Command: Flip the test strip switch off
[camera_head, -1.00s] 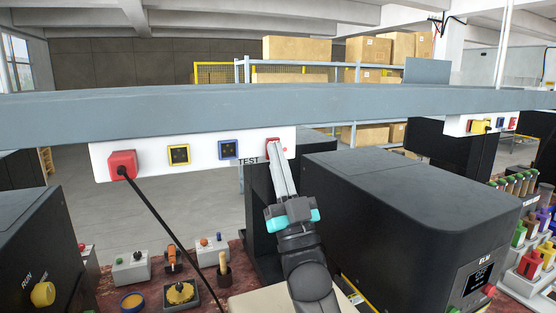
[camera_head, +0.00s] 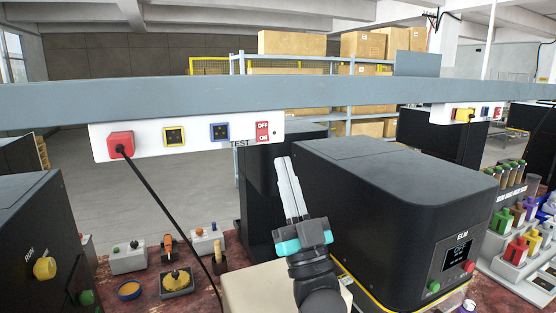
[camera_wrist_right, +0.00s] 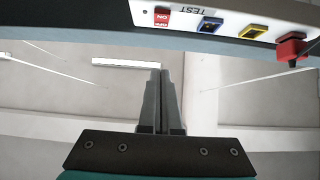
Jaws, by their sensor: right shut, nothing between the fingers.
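The white test strip (camera_head: 200,144) hangs under the grey beam, with the label TEST near its right end. Its red switch (camera_head: 263,132), marked OFF above and ON below, is in plain view. A red plug (camera_head: 121,145) with a black cable sits at its left end. My right gripper (camera_head: 285,160) is shut and empty, below and to the right of the switch, apart from it. In the right wrist view the switch (camera_wrist_right: 162,18) shows upside down beyond the shut fingers (camera_wrist_right: 161,72). Which way the rocker is tilted I cannot tell. My left gripper is not in view.
The grey beam (camera_head: 330,92) runs across above the strip. A black ELM machine (camera_head: 390,200) stands close right of my right gripper. Small control boxes (camera_head: 128,259) sit on the bench at the lower left. Another strip (camera_head: 470,113) hangs at the far right.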

